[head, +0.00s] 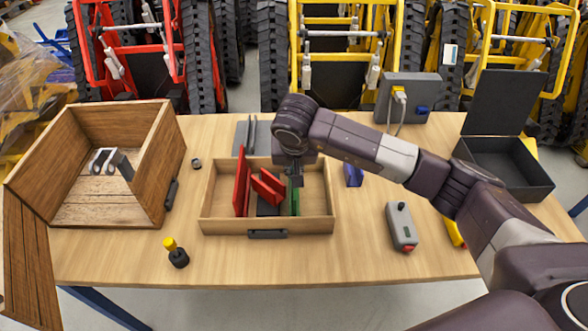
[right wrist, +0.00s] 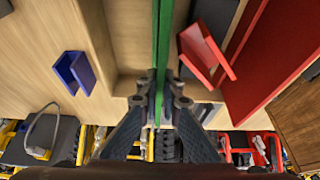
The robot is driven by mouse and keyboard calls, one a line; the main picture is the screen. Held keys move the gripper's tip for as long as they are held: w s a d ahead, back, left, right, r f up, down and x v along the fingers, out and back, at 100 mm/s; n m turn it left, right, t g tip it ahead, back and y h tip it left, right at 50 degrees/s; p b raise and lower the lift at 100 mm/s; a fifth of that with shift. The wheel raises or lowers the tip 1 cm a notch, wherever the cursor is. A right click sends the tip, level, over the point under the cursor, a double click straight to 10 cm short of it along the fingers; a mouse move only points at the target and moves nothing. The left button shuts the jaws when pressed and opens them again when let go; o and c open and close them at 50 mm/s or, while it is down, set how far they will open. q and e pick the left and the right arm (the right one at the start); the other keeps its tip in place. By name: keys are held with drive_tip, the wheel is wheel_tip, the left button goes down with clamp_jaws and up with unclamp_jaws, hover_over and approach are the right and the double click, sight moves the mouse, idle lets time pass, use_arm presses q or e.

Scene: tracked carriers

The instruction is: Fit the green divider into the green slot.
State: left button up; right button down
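The wooden drawer tray (head: 213,222) stands mid-table with red dividers (head: 242,182) in its left part. My right gripper (head: 295,178) points down into the tray's right part. The thin green divider (head: 295,202) shows just below it. In the right wrist view, the fingers (right wrist: 160,98) close on both sides of the green divider (right wrist: 162,40), which is seen edge-on. The green slot cannot be told apart from the divider, and its lower edge is hidden. My left gripper is not in view.
A small red angled piece (head: 268,187) and a dark block lie inside the tray. An open wooden box (head: 150,195) stands left, a black lidded box (head: 505,165) right.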

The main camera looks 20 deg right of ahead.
drive_tip(key=c, duration=2.6)
unclamp_jaws()
drive_tip(key=shift+f, duration=0.15)
drive_tip(key=o, duration=0.4)
drive_tip(key=shift+o, duration=0.2)
drive_tip(key=shift+r, duration=0.2)
drive_tip(key=b+v, duration=0.1)
drive_tip(key=v, duration=1.1)
drive_tip(key=shift+b, duration=0.3)
drive_tip(key=shift+s, duration=0.1)
